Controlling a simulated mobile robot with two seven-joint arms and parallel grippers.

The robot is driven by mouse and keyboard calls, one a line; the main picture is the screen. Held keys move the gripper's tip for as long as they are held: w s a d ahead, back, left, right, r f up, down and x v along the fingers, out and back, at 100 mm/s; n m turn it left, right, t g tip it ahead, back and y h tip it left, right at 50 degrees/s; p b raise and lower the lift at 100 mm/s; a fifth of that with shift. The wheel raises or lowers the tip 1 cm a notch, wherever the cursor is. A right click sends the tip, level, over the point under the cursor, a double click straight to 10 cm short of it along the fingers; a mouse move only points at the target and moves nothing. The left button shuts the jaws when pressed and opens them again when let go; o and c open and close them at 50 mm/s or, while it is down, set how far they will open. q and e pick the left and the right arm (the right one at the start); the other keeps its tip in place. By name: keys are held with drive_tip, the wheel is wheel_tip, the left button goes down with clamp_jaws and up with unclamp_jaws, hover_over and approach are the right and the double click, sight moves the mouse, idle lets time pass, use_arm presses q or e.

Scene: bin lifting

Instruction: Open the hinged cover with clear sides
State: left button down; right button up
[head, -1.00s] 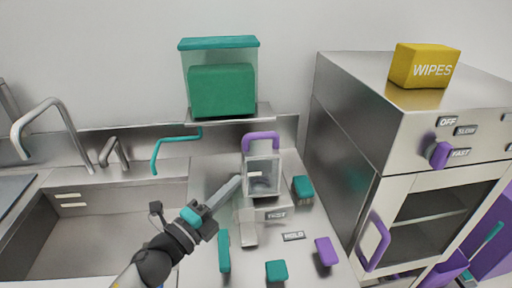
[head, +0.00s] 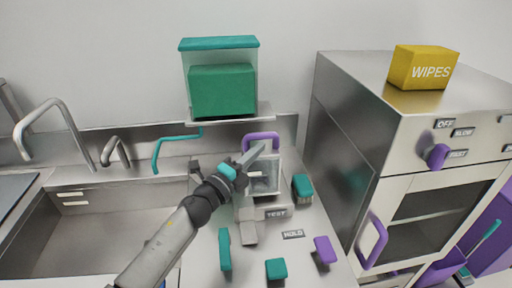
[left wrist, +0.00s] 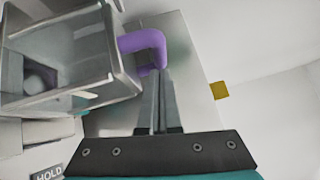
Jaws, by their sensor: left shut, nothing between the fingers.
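The hinged cover (head: 266,182) is a small box with clear sides and a pale frame on the steel counter, over a device labelled TEST. A purple handle (head: 262,138) stands at its back; the handle also shows in the left wrist view (left wrist: 145,45). The cover looks down. My left gripper (head: 258,150) is shut and empty, its fingertips at the handle. In the left wrist view the fingertips (left wrist: 156,75) overlap the handle's lower end; I cannot tell whether they touch. The cover's clear walls (left wrist: 75,75) are left of the fingers. My right gripper is not in view.
A shelf above holds a clear bin with a teal lid (head: 218,44). A steel cabinet (head: 345,130) with a yellow wipes box (head: 423,66) stands on the right. Teal and purple blocks (head: 324,250) lie in front. A sink (head: 100,235) is on the left.

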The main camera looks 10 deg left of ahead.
use_arm(q)
drive_tip(key=shift+w+a+r, duration=0.1)
drive_tip(key=shift+w+a, duration=0.05)
drive_tip(key=shift+w, duration=0.25)
